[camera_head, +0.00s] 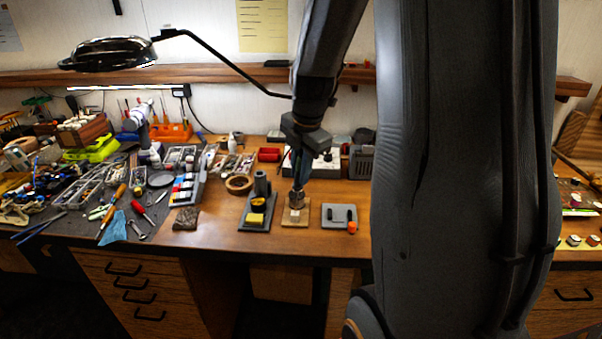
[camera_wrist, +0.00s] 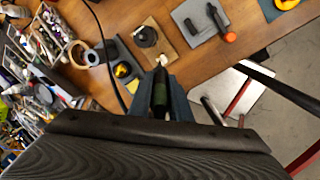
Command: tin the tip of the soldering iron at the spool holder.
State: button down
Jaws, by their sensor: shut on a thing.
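My gripper (camera_wrist: 162,92) is shut on the dark handle of the soldering iron (camera_wrist: 160,98). In the wrist view the iron points up the picture, its pale front end (camera_wrist: 162,61) close to the spool holder. The spool holder (camera_wrist: 151,46) is a wooden base with a dark round spool (camera_wrist: 145,37) on it. In the head view my gripper (camera_head: 301,172) is just above the spool holder (camera_head: 294,216). The iron is mostly hidden there, and I cannot tell whether its tip touches the solder.
A grey stand with a yellow sponge (camera_head: 256,219) is left of the holder. A grey plate (camera_head: 330,212) with dark posts and an orange piece (camera_head: 352,228) is right. Tape (camera_head: 239,184) and a cluttered mat lie further left. A cable (camera_wrist: 104,50) runs near the iron.

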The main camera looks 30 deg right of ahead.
aim_at(300, 157)
jog(key=shift+w+p+v, duration=0.2)
jog(key=shift+p+v, duration=0.5)
jog(key=shift+v, duration=0.25)
jog(key=shift+w+p+v, duration=0.25)
jog(key=shift+p+v, duration=0.45)
jog(key=shift+v, duration=0.3)
